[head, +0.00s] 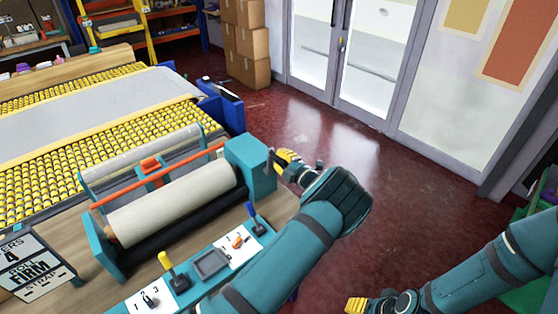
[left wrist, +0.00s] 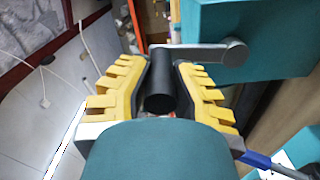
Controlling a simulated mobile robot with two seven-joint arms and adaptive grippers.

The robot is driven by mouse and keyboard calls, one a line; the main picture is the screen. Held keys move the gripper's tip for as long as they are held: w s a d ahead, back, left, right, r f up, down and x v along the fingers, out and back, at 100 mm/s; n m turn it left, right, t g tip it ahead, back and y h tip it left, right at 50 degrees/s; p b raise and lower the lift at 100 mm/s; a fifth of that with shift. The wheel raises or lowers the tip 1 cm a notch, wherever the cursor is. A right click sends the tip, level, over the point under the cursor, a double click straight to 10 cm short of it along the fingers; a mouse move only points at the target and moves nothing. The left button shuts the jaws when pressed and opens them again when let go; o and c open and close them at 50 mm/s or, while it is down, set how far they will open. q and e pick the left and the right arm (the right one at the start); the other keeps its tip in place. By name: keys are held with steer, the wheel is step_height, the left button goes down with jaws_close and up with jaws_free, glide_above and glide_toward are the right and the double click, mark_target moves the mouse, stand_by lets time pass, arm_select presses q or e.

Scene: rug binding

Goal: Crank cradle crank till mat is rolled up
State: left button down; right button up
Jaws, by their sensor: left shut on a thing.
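The cradle (head: 252,165) is a teal frame on the wooden bench, holding a thick cream mat roll (head: 175,203). Its crank is at the right end; the left wrist view shows a grey crank arm (left wrist: 205,54) with a black handle (left wrist: 160,90). My left gripper (head: 291,160) is at that end of the cradle. In the left wrist view its yellow fingers (left wrist: 160,85) are shut on the black handle, one on each side. My right gripper (head: 358,304) is low in the head view, partly cut off and away from the cradle; its fingertips are unclear.
A control panel (head: 212,263) with yellow and blue levers lies in front of the cradle. A sign (head: 30,268) stands at left. Behind is a yellow roller table (head: 60,150) with a grey sheet (head: 110,100). Cardboard boxes (head: 246,42) stand by the doors. Red floor (head: 340,150) is clear at right.

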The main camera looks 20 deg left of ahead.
arm_select(q)
steer(key=shift+w+d+f+m, duration=0.2)
steer(key=shift+w+d+m, duration=0.15)
steer(key=shift+w+m, duration=0.2)
steer(key=shift+f+m, duration=0.2)
steer(key=shift+m, duration=0.05)
steer(key=c, duration=1)
jaws_free()
steer(key=shift+c, duration=0.2)
steer(key=shift+d+r, duration=0.1)
steer(key=shift+d, duration=0.05)
steer(key=v, duration=1.2)
steer(key=shift+s, duration=0.1)
